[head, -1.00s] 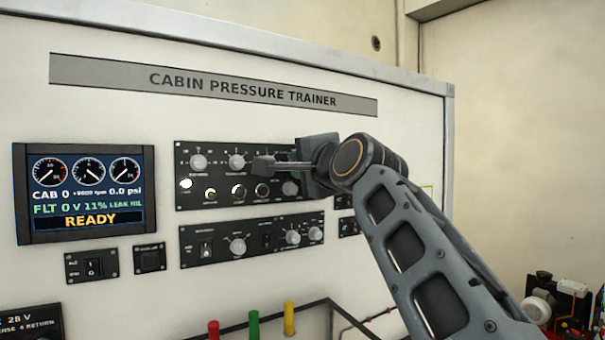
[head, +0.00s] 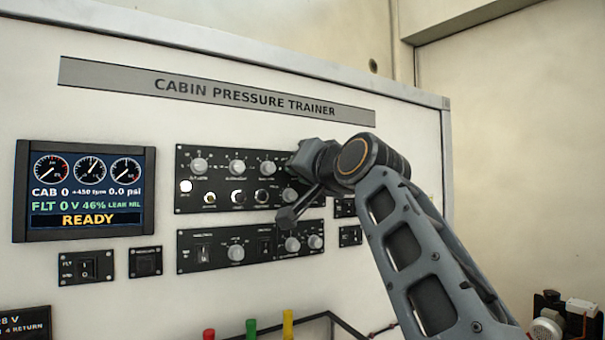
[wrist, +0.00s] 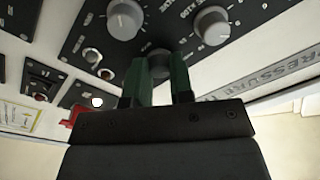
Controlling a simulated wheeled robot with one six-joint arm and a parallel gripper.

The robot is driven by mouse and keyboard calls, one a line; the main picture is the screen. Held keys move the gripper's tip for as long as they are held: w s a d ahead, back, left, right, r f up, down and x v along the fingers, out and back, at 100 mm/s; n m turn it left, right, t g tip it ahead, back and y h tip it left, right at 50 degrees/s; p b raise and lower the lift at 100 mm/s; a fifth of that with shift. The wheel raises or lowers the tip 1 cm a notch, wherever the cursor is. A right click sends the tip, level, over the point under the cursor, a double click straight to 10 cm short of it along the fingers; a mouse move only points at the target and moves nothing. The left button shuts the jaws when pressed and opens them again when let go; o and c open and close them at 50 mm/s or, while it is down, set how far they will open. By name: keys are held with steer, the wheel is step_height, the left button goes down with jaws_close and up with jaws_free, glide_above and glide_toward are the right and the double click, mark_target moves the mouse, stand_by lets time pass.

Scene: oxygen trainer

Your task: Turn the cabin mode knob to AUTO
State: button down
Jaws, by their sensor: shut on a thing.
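My gripper (wrist: 161,84) is shut on a grey round knob (wrist: 159,62) at the upper right end of the upper black control panel (head: 222,180). Its dark green finger pads lie on either side of the knob in the wrist view. In the head view my wrist hides this knob and the fingertips. The labels around it cannot be read, so I cannot tell which mode it points at. Two neighbouring knobs with white marks, one in the same row (wrist: 211,25) and one below it on the panel (wrist: 126,18), stand free of the fingers.
A display (head: 84,192) at the left reads READY and 46%. A lower panel (head: 215,250) with switches and knobs sits close under my wrist. Small switch plates (head: 350,236) are to the right. Red, green and yellow handles (head: 288,322) stand below.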

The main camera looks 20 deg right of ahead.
steer(key=shift+n, duration=0.5)
steer(key=c, duration=1)
jaws_free()
steer(key=shift+s, duration=0.1)
steer(key=b+v, duration=0.4)
steer(key=v, duration=0.9)
steer(key=shift+s, duration=0.3)
steer(key=shift+d, duration=0.1)
